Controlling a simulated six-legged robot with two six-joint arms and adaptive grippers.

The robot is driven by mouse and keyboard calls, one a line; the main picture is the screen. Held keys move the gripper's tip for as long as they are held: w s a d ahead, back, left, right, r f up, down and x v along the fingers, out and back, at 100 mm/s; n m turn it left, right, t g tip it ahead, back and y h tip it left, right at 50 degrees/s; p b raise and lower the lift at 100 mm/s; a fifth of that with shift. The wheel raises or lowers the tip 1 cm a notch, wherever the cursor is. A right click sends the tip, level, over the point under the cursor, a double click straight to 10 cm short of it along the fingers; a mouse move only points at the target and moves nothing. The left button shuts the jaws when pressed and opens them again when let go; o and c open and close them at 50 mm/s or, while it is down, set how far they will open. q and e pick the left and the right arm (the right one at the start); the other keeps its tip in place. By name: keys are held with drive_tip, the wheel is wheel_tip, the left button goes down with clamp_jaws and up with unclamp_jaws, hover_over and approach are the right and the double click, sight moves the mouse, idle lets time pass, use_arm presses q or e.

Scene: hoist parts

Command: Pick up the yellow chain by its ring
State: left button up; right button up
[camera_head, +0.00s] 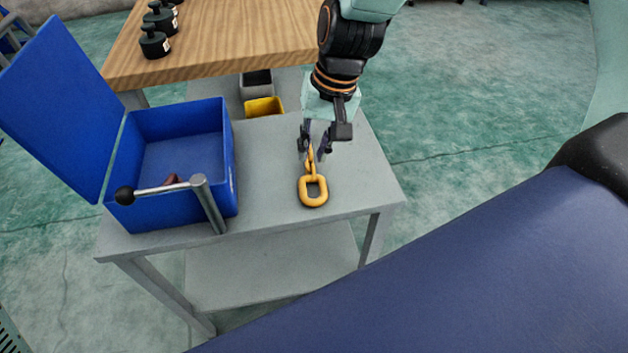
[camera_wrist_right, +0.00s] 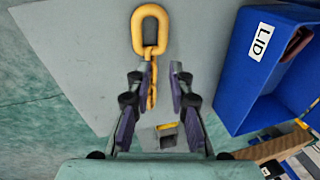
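The yellow chain (camera_head: 313,190) is on the grey table, with its large ring toward the front edge and smaller links running back under my right gripper (camera_head: 316,147). In the right wrist view the ring (camera_wrist_right: 151,30) is beyond the fingertips. The smaller links (camera_wrist_right: 151,88) run between the fingers of my right gripper (camera_wrist_right: 163,72), close to the left finger in that picture. The fingers are apart, with a clear gap on the other side of the links. I cannot tell whether a finger touches the chain. My left gripper is not in view.
A blue box (camera_head: 228,155) with its lid (camera_head: 60,100) open stands on the grey table (camera_head: 365,185) to the left. A metal handle (camera_head: 205,200) with a black knob is in front of it. A wooden table (camera_head: 230,45) with black weights (camera_head: 155,42) is behind, and a yellow bin (camera_head: 264,106) sits below.

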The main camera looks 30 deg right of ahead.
sight(304, 189)
drive_tip(key=shift+s+a+f+b, duration=0.35)
drive_tip(key=shift+s+a+f, duration=0.1)
drive_tip(key=shift+a, duration=0.15)
drive_tip(key=shift+s+a+f+b, duration=0.3)
drive_tip(key=shift+a+f, duration=0.1)
drive_tip(key=shift+a, duration=0.15)
drive_tip(key=f, duration=0.1)
drive_tip(key=f+b, duration=0.1)
drive_tip(key=f, duration=0.1)
drive_tip(key=shift+w+d+f+b, duration=0.1)
drive_tip(key=shift+w+d+b, duration=0.05)
drive_tip(key=shift+d+b, duration=0.2)
drive_tip(key=shift+a+f+b, duration=0.35)
drive_tip(key=shift+f+b, duration=0.05)
drive_tip(key=shift+f, duration=0.15)
drive_tip(key=shift+a+f+b, duration=0.35)
drive_tip(key=shift+f+b, duration=0.05)
drive_tip(key=shift+f, duration=0.15)
drive_tip(key=shift+d+f, duration=0.1)
drive_tip(key=shift+f, duration=0.1)
drive_tip(key=shift+d, duration=0.2)
drive_tip(key=shift+a, duration=0.2)
drive_tip(key=shift+c, duration=0.6)
drive_tip(key=shift+d, duration=0.1)
clamp_jaws()
